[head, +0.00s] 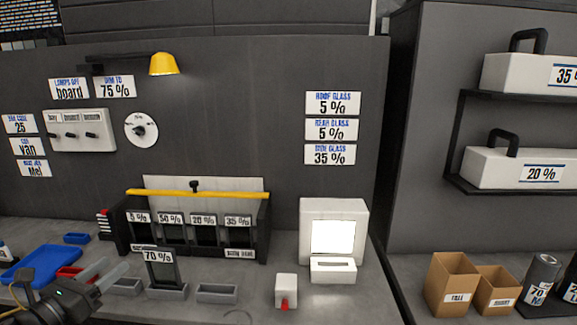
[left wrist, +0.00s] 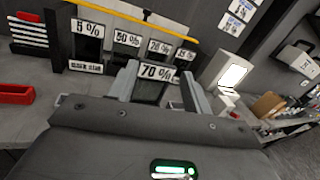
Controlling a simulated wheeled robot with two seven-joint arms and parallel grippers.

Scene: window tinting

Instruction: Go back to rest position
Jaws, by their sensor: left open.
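My left gripper (head: 114,265) reaches in from the lower left in the head view. Its two pale fingers are apart, with nothing seen between them in that view. They point toward a dark 70 % sample card (head: 162,272), which stands upright in a small grey holder (head: 167,293) just to their right. In the left wrist view the open fingers (left wrist: 160,82) frame the same 70 % card (left wrist: 155,72), which stands beyond them. The head view shows a gap between fingers and card. My right gripper is in neither view.
A black rack (head: 262,225) with 5, 50, 20 and 35 % cards and a yellow bar stands behind. Blue trays (head: 42,265) lie left. A white device (head: 333,225) with a lit screen and a small white-and-red block (head: 286,288) stand right. Bare bench lies between holders and block.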

